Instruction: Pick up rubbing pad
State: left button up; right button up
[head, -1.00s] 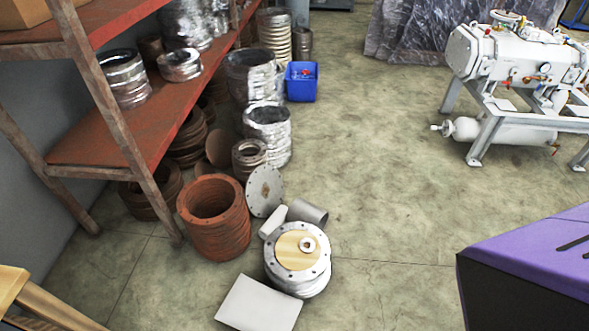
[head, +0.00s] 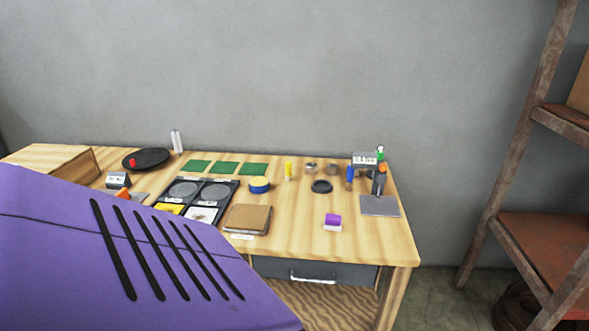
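A small purple and white block (head: 332,222) lies alone on the front right part of the wooden workbench (head: 290,235). It looks like a pad, but I cannot tell for sure that it is the rubbing pad. Flat green sheets lie in a row at the back of the bench, including a left one (head: 197,167), a middle one (head: 224,168) and a right one (head: 252,169). Neither of my grippers is in view. My own purple body part covers the lower left of the head view and hides the front left of the bench.
A black tray with round dishes (head: 210,190), a brown box (head: 247,219) and a blue and yellow tin (head: 259,185) stand left of the block. A device with a grey plate (head: 379,206) is at the right end. A rusty shelf (head: 520,150) stands farther right.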

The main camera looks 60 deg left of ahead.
aim_at(333, 222)
jog(key=u, duration=1.5)
